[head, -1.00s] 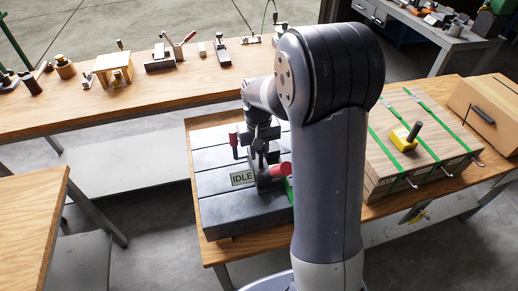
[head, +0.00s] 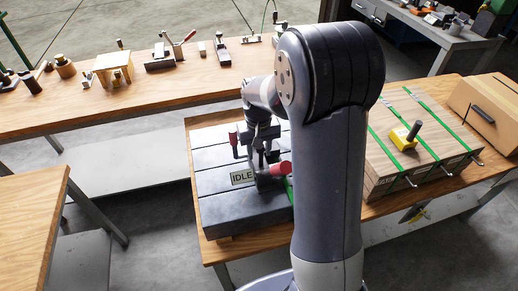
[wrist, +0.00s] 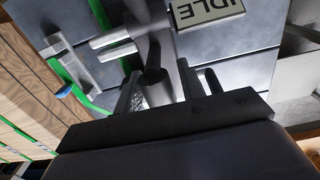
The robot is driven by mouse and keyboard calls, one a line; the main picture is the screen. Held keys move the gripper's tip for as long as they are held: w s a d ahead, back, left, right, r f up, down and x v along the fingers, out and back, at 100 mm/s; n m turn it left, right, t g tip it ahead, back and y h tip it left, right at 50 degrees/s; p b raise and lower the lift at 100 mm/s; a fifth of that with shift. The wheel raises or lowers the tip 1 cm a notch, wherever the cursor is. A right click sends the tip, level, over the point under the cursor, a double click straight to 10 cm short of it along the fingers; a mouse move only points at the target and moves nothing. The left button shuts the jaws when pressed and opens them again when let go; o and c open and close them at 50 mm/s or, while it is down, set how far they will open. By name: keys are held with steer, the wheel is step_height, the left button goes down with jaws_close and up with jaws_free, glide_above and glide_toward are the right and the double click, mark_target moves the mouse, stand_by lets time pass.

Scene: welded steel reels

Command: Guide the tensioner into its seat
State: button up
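I take the tensioner to be the dark tool with a red handle end (head: 275,171) by the IDLE sign on the slotted dark plate; its body is largely hidden. My gripper (head: 262,156) points down over it. In the wrist view my gripper (wrist: 158,98) shows its fingers on either side of a grey metal post (wrist: 152,78). Whether the fingers press on the post cannot be seen. The lower part of the post and any seat under it are hidden by my gripper and the tool.
The slotted plate (head: 225,209) lies on a wooden bench, with a red-topped part (head: 234,142) at its back. A long bench (head: 130,108) behind holds several tools.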

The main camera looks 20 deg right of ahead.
steer(key=shift+r+p, duration=1.35)
steer(key=shift+r, duration=0.4)
steer(key=o, duration=0.5)
steer(key=shift+o, duration=0.2)
steer(key=shift+s+f, duration=0.1)
steer(key=shift+f, duration=0.05)
steer(key=o, duration=0.4)
steer(key=shift+o, duration=0.6)
steer(key=o, duration=0.3)
